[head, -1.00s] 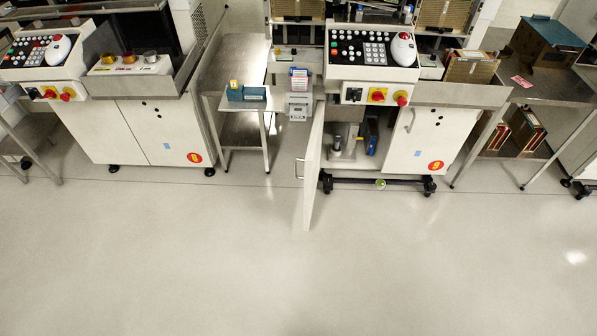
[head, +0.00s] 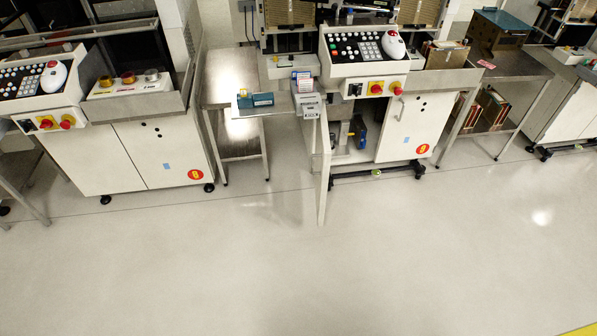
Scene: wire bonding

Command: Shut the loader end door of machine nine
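Machine nine (head: 407,125) stands right of centre in the head view, with a red round label (head: 423,149) on its closed right cabinet door. Its left door (head: 324,168) is swung open toward me and seen almost edge-on. Behind this door the cabinet interior (head: 349,143) is exposed, with a grey metal part and a blue part (head: 360,131) inside. I cannot tell if this open door is the one called the loader end door. My gripper is not in view.
A machine with a red label 8 (head: 195,174) stands at left. Between the machines is a steel table (head: 225,95) with a teal box (head: 255,100). A steel table (head: 520,70) with boxes stands at right. The floor (head: 270,270) in front is clear. A yellow floor marking (head: 580,331) shows at bottom right.

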